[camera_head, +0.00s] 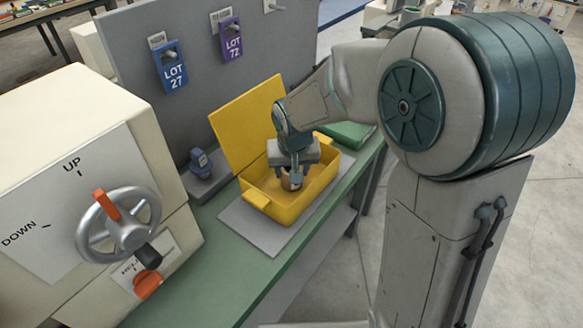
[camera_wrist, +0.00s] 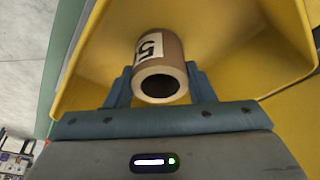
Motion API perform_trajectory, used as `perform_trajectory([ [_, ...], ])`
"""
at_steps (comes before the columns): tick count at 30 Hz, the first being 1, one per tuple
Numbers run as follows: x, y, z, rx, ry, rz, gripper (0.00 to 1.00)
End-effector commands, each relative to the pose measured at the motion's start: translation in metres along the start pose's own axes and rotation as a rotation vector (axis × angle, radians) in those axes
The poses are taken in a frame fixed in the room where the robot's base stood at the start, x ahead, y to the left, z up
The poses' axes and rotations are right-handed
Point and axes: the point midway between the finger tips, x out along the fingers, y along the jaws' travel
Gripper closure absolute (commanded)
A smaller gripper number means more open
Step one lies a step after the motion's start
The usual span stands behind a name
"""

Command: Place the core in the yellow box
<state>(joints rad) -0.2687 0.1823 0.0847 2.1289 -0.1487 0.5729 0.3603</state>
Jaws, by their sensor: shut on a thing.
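The yellow box (camera_head: 275,208) stands with its lid (camera_head: 246,126) raised on a grey mat on the green bench. My gripper (camera_head: 291,180) reaches down inside the box's opening. It is shut on the core (camera_head: 287,182), a short brown tube, mostly hidden by the fingers in the head view. In the wrist view, my gripper (camera_wrist: 157,88) has a finger on each side of the core (camera_wrist: 167,50), which has a white label marked 5 and a hollow end facing the camera. The box's yellow walls (camera_wrist: 285,40) surround it there. I cannot tell whether the core touches the box floor.
A beige machine with a handwheel (camera_head: 118,222) stands at the left. A small blue device (camera_head: 201,160) sits left of the box. Blue (camera_head: 170,66) and purple (camera_head: 230,40) lot tags hang on the grey panel behind. A green container (camera_head: 346,134) lies beyond the box.

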Motion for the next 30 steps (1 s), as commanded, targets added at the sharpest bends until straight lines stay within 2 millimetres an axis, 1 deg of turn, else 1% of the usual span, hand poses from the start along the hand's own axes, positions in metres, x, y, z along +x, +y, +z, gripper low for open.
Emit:
perform_trajectory([
  [1,0.001,0.0,0.0,0.0,0.0,0.0,0.43],
  [2,0.001,0.0,0.0,0.0,0.0,0.0,0.35],
  [3,0.0,0.0,0.0,0.0,0.0,0.0,0.29],
  [11,0.0,0.0,0.0,0.0,0.0,0.0,0.29],
  [15,-0.008,0.0,-0.002,0.001,0.003,0.0,0.29],
  [17,-0.017,0.0,-0.002,0.001,0.005,-0.001,0.29],
  [20,-0.037,0.0,-0.002,0.0,0.006,-0.001,0.29],
  [24,-0.069,0.0,-0.002,0.001,0.006,-0.001,0.29],
  [27,-0.089,0.0,-0.002,0.001,0.006,-0.001,0.29],
  [30,-0.105,0.0,-0.002,0.0,0.003,0.0,0.29],
])
